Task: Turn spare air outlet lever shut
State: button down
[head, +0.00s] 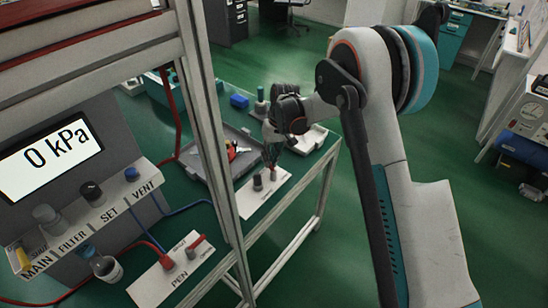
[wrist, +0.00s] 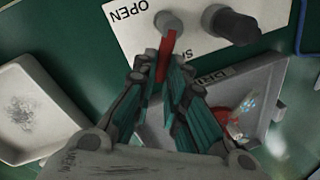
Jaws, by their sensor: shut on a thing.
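The spare air outlet is a white plate (wrist: 195,45) with a grey round valve body (wrist: 168,22) and a dark knob (wrist: 235,26). Its red lever (wrist: 168,42) runs from the valve body down between my fingers in the wrist view. The word OPEN is printed left of the valve; part of another label is covered by my fingers. My gripper (wrist: 163,62) is shut on the lever's free end. In the head view my gripper (head: 270,162) reaches down over the plate (head: 258,196) at the bench's right part, and the lever is mostly hidden.
A grey tray (head: 207,172) with red-handled items lies beside the plate. A white tray (wrist: 30,112) is on the other side. A frame post (head: 212,120) stands between.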

jog(key=n, duration=0.1)
jog(key=a+n, duration=0.1)
jog(key=n, duration=0.1)
jog(key=shift+s+a+n+g, duration=0.2)
jog(key=shift+s+n+g, duration=0.1)
jog(key=shift+s+a+n+h, duration=0.15)
jog(key=shift+a+n, duration=0.05)
jog(key=shift+n, duration=0.45)
jog(key=shift+s+a+n+h, duration=0.15)
jog(key=shift+a+n, duration=0.05)
jog(key=shift+n, duration=0.45)
jog(key=c, duration=1.6)
grip_release()
jog(key=shift+c, duration=0.2)
jog(key=shift+r, duration=0.15)
notch_tip(320, 180, up, 12)
jog(key=w+d, duration=0.1)
jog(key=shift+w+d+f, duration=0.2)
jog(key=shift+w+f, duration=0.05)
jog(key=shift+w, duration=0.15)
jog(key=shift+r, duration=0.1)
